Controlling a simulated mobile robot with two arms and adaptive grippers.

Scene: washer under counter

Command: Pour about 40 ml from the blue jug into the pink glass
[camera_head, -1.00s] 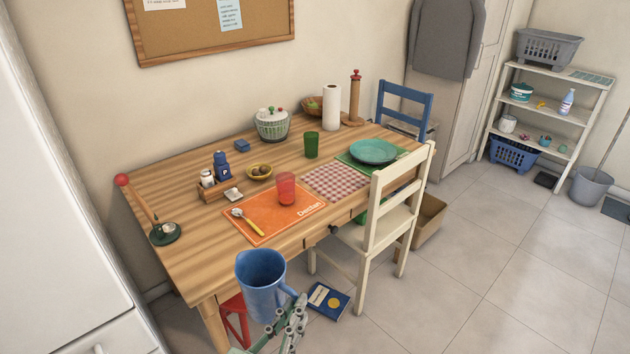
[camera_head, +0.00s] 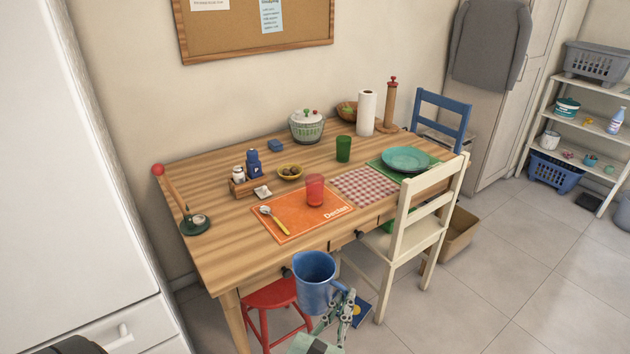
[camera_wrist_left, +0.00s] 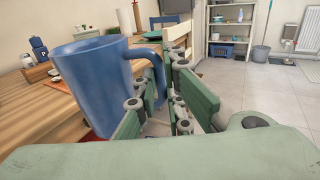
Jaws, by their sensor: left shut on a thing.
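The blue jug (camera_head: 313,284) is upright in front of the table's near edge, held by its handle in my left gripper (camera_head: 345,307). In the left wrist view the jug (camera_wrist_left: 92,85) fills the left side, and the green fingers of the gripper (camera_wrist_left: 155,110) are closed about its handle. What is in the jug cannot be seen. The pink glass (camera_head: 315,190) stands upright on the orange placemat (camera_head: 290,222), apart from the jug and beyond it. My right gripper is not in view.
A spoon (camera_head: 274,220) lies on the placemat. A green glass (camera_head: 343,149) stands farther back. A cream chair (camera_head: 412,235) is at the table's front right, and a red stool (camera_head: 270,296) is under the near edge.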

